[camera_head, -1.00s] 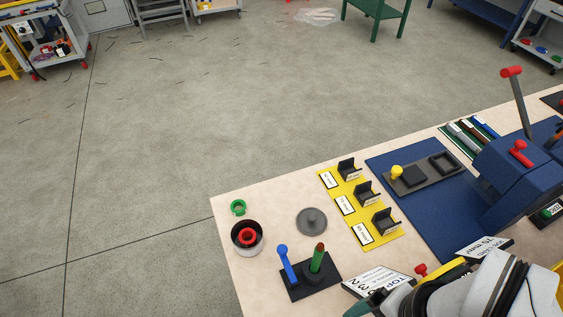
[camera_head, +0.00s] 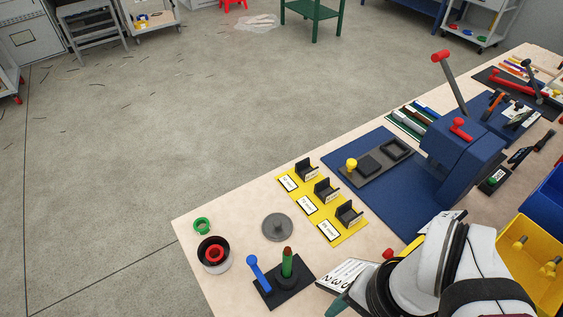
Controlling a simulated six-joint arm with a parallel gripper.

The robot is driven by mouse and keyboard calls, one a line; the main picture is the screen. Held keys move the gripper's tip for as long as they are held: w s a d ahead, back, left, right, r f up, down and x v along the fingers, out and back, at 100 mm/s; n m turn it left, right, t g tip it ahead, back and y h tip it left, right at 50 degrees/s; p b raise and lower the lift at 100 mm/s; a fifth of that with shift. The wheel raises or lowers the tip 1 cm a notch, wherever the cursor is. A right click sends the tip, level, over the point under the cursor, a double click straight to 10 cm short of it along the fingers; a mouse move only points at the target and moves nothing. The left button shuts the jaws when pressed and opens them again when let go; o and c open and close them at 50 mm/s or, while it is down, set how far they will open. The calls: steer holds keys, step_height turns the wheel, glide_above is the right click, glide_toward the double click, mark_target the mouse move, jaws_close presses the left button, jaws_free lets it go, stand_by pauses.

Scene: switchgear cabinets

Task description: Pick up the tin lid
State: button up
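The tin lid (camera_head: 278,226) is a flat grey disc with a small raised knob, lying on the pale workbench (camera_head: 208,222) near its left end. Just left of it stands an open tin (camera_head: 214,264), dark inside with a pale outer wall, and a red ring (camera_head: 214,253) shows in it. My arm enters at the lower right, to the right of the lid and apart from it. My gripper's fingers cannot be made out. Nothing covers the lid.
A green ring (camera_head: 202,225) lies behind the tin. A black stand (camera_head: 270,297) with blue and green upright pieces is in front of the lid. A yellow board (camera_head: 348,233) with black holders is close on its right. A blue press (camera_head: 462,155) stands farther right.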

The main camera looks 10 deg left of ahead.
steer(key=w+a+r+m+h, duration=0.1)
steer(key=w+m, duration=0.1)
steer(key=w, duration=0.3)
steer(key=w+a+r+m, duration=0.1)
steer(key=w+a+m, duration=0.1)
steer(key=w, duration=0.3)
steer(key=m+h, duration=0.2)
steer(key=m, duration=0.6)
glide_above(277, 222)
steer(key=s+a, duration=0.1)
step_height(277, 222, down, 6)
steer(key=shift+h, duration=0.3)
steer(key=f, duration=1.1)
steer(key=w+f, duration=0.1)
steer(key=f, duration=0.4)
steer(key=shift+d+f, duration=0.4)
jaws_close()
